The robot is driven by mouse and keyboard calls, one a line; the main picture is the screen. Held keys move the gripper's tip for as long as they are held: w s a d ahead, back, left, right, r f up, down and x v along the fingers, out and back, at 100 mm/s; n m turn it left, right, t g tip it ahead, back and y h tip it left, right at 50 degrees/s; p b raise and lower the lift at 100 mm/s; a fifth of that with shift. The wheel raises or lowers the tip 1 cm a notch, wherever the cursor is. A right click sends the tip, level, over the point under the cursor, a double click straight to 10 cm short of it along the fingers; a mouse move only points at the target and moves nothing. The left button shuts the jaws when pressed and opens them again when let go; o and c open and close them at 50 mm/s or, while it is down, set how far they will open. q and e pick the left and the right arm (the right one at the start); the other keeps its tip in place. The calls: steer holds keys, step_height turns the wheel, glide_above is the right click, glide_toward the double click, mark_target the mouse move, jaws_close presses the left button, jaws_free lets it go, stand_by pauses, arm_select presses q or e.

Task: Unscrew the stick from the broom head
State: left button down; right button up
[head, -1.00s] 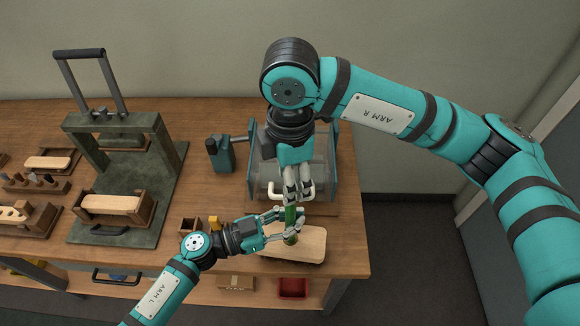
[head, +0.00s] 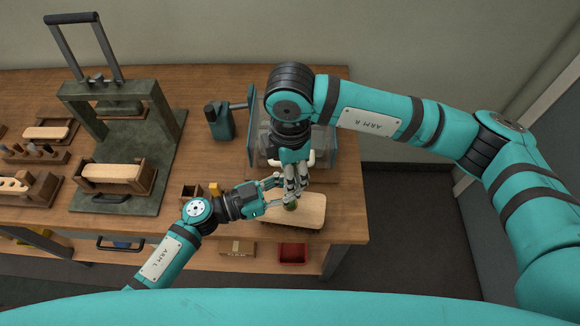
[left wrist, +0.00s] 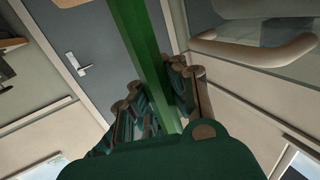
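The broom head is a pale wooden block (head: 312,212) lying near the bench's front right edge. The green stick (head: 290,206) stands up from it; in the head view only a short bit shows beneath my right gripper. My left gripper (head: 283,190) reaches in from the left, its fingers apart on either side of the stick. In the left wrist view the long green stick (left wrist: 148,55) runs between those fingers; firm contact is not clear. My right gripper (head: 294,193) points down from above with its fingers at the stick. Whether they grip it is hidden.
A clear-sided machine with a white handle (head: 311,158) stands right behind the broom head. A green press (head: 130,150) with wooden blocks is at the left. Small wooden boxes (head: 190,193) sit near my left wrist. A red bin (head: 292,254) is on the lower shelf.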

jaws_close()
steer(key=n, duration=0.8)
steer(key=shift+w+d+n, duration=0.1)
steer(key=shift+d+n, duration=0.05)
steer(key=shift+n, duration=0.15)
steer(key=shift+d, duration=0.1)
stand_by(0.5)
steer(key=shift+o, duration=0.9)
jaws_free()
